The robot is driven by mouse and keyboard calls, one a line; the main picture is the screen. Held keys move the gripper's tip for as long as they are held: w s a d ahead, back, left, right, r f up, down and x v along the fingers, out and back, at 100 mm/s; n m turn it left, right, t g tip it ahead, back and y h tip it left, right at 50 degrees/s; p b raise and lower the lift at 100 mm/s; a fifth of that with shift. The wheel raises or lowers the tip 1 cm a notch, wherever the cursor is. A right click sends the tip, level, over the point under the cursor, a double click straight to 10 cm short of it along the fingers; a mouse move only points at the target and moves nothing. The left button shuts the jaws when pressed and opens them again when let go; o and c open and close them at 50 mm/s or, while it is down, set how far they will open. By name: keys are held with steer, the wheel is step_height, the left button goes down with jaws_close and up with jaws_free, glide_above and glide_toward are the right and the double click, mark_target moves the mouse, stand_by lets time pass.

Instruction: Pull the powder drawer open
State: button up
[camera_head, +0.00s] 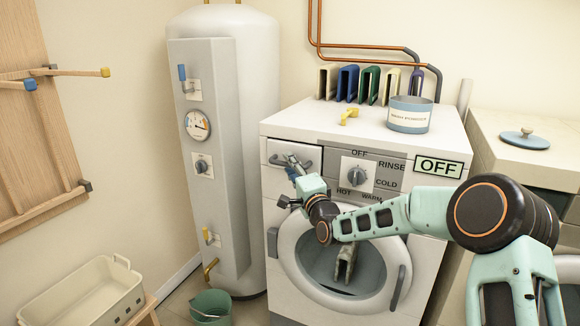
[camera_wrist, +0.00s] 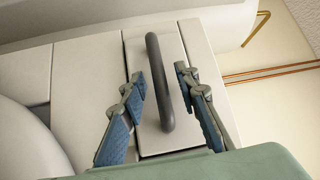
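The powder drawer (camera_head: 280,150) is the pale panel at the top left of the washing machine's front, with a dark grey bar handle (camera_head: 306,164). The drawer front (camera_wrist: 150,140) looks flush with the machine. My gripper (camera_head: 292,168) is at the handle and partly covers it in the head view. In the wrist view my gripper (camera_wrist: 161,74) is open, one finger on each side of the handle (camera_wrist: 160,84). A gap shows between each finger and the bar, so it does not look gripped.
The washing machine's round door (camera_head: 392,262) stands below my arm. A wash powder tub (camera_head: 409,118) and a yellow piece (camera_head: 348,116) are on top. A boiler (camera_head: 212,150) stands left.

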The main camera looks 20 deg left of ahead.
steer(key=shift+w+a, duration=0.25)
jaws_close()
stand_by(0.4)
